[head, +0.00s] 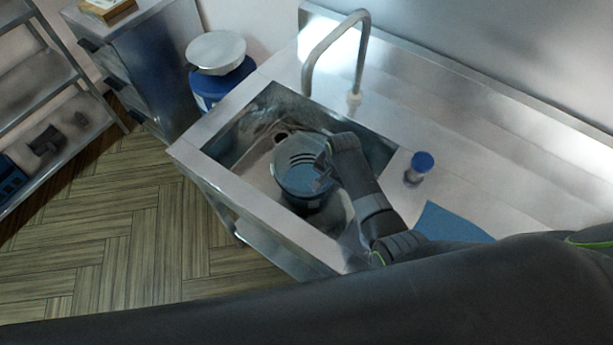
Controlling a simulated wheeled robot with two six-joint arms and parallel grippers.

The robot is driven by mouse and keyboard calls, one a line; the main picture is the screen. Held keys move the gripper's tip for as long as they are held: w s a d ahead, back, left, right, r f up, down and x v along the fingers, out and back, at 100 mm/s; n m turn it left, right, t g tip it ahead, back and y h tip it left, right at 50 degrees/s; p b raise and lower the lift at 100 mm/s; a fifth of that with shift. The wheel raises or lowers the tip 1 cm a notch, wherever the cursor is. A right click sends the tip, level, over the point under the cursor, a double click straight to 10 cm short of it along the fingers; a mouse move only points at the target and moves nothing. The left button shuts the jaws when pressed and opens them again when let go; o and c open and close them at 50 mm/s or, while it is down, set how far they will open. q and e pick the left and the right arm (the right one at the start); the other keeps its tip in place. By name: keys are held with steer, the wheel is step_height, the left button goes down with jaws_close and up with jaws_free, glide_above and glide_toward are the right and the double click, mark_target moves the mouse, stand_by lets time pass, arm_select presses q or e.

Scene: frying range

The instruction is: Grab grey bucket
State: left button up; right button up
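The grey bucket (296,168) stands in the sink basin, toward its right half. It is round, with slots showing near its far rim and a darker lower part. My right gripper (322,172) reaches down over the bucket's right rim. My own wrist hides part of the fingers, so I cannot tell whether they are apart or closed on the rim. My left gripper is not in view. A dark arm link of mine crosses the bottom of the picture.
The sink (232,157) has raised metal walls around the bucket. A curved faucet (311,62) rises behind it. A blue-capped bottle (419,166) and a blue cloth (452,224) lie on the counter at right. A blue bin (222,84) stands left of the sink.

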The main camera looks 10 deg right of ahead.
jaws_close()
stand_by(1.1)
steer(key=shift+r, duration=0.1)
